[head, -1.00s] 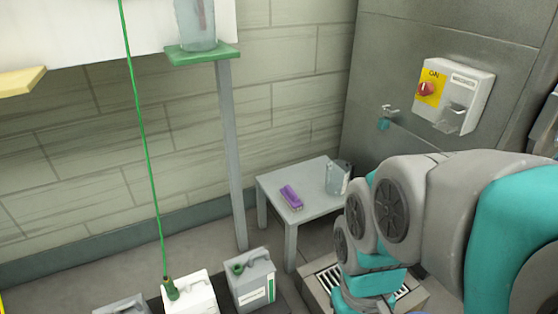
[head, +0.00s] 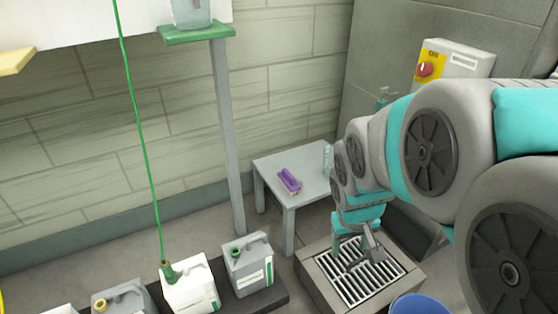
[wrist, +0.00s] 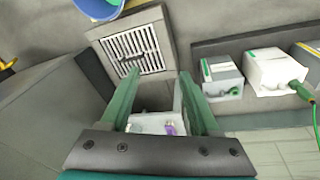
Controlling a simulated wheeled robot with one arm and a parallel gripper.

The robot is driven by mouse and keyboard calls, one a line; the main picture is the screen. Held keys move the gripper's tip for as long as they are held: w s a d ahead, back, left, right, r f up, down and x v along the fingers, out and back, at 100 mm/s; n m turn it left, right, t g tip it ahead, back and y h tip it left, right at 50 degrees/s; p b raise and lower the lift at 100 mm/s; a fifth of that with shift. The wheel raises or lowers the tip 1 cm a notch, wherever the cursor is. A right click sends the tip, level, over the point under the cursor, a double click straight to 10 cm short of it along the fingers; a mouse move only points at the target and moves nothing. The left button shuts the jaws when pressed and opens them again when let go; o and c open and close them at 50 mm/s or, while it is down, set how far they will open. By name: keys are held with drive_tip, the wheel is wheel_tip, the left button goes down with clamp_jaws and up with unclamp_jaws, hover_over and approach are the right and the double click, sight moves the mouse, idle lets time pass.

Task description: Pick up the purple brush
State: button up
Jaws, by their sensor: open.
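The purple brush (head: 289,181) lies on the small grey table (head: 307,160) by the wall. In the wrist view the brush (wrist: 170,128) shows small and partly cut off, low between my fingers, on the pale tabletop (wrist: 145,124). My gripper (head: 368,243) is open and empty. In the head view it appears over the floor drain, to the right of the table and apart from the brush. In the wrist view its two green fingers (wrist: 158,75) are spread.
A clear container (head: 327,157) on the table is partly hidden by my arm. A drain grate (head: 362,274) and a blue bucket (head: 418,305) are on the floor to the right. Several jugs, including a grey one (head: 248,266), stand in front. A post (head: 228,140) rises left of the table.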

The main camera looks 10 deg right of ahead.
drive_tip(key=w+d+f+t+b, duration=0.1)
drive_tip(key=w+d+f+t, duration=0.1)
drive_tip(key=w, duration=0.5)
drive_tip(key=w+d+f+t, duration=0.1)
drive_tip(key=w+d+f, duration=0.1)
drive_tip(key=w, duration=0.5)
drive_tip(key=n+t+y+b, duration=0.35)
drive_tip(key=t+y, duration=0.25)
drive_tip(key=t, duration=0.2)
approach(290, 175)
drive_tip(key=shift+w+a+f+n, duration=0.2)
drive_tip(key=shift+w+f+n, duration=0.15)
drive_tip(key=shift+w, duration=0.15)
drive_tip(key=shift+w+a+f, duration=0.1)
drive_tip(key=shift+w+a, duration=0.2)
drive_tip(key=shift+a, duration=0.05)
drive_tip(key=shift+w+a+f, duration=0.1)
drive_tip(key=shift+w+a, duration=0.05)
drive_tip(key=shift+w, duration=0.1)
drive_tip(key=shift+d+x, duration=0.15)
drive_tip(key=shift+x, duration=1.55)
drive_tip(key=shift+d+x, duration=0.15)
drive_tip(key=shift+x, duration=1.6)
drive_tip(key=shift+w, duration=0.1)
clamp_jaws()
